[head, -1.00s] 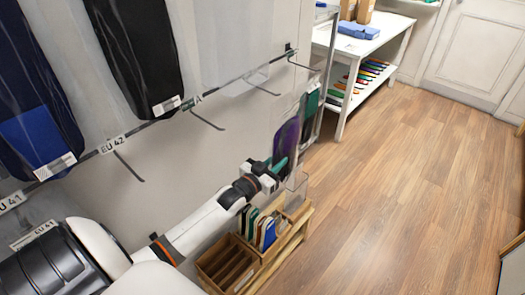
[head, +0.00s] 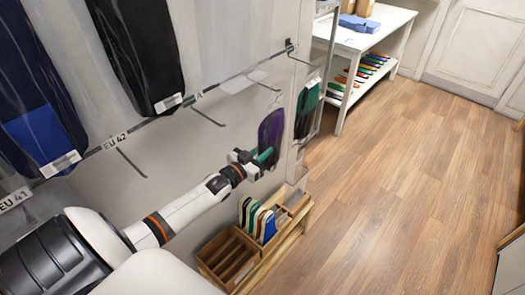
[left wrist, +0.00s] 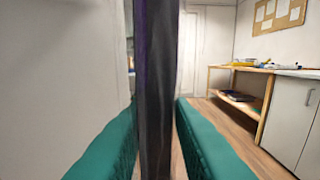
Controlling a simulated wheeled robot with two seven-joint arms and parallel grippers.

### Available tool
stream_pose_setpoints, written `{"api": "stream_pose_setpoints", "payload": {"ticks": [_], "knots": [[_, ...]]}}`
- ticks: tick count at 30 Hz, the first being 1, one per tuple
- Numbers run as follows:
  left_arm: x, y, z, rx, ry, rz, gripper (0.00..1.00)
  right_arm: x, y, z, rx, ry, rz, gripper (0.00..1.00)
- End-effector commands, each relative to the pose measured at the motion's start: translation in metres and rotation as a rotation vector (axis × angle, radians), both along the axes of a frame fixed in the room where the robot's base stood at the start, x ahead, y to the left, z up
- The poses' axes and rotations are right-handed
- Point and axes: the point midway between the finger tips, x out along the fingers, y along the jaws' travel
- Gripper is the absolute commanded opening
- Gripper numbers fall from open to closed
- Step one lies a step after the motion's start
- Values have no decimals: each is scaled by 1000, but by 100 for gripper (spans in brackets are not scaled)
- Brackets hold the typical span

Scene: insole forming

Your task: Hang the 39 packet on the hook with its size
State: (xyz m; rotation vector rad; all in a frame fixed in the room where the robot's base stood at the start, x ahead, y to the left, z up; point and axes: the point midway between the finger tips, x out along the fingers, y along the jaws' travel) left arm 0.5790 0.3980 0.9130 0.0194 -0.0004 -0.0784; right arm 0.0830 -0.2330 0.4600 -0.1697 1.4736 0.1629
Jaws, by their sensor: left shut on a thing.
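My left gripper (head: 262,158), with green finger pads, is shut on a purple and black packet (head: 271,136). It holds the packet upright in the air, in front of the wall rail's right part. In the left wrist view the packet (left wrist: 157,90) stands edge-on between the two green fingers (left wrist: 160,140). Its size number cannot be read. A bare hook (head: 208,118) sticks out of the rail to the left of the packet. Another bare hook (head: 130,163) is beside the EU 42 label (head: 114,141). My right gripper is not in view.
Dark packets (head: 138,50) and a blue one (head: 42,135) hang at left, near the EU 41 label (head: 14,199). A green packet (head: 306,110) hangs at the right. A wooden box (head: 228,258) with insoles stands below. A white table (head: 368,40) is behind; the floor at right is clear.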

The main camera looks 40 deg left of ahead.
Motion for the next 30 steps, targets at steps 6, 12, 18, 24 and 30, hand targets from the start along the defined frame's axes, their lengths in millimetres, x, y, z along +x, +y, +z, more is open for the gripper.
{"api": "stream_pose_setpoints", "payload": {"ticks": [6, 12, 18, 24, 30], "knots": [[0, 0, 0, 0, 0, 0, 42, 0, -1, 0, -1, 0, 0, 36], [0, 0, -1, 0, 0, 0, 42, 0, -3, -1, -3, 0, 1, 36], [-14, 1, 2, -1, 4, 1, 42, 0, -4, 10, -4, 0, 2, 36], [-52, 3, 11, -1, 4, 1, 42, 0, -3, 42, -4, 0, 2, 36], [-93, 6, 8, -1, 4, 1, 42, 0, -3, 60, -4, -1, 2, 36]]}}
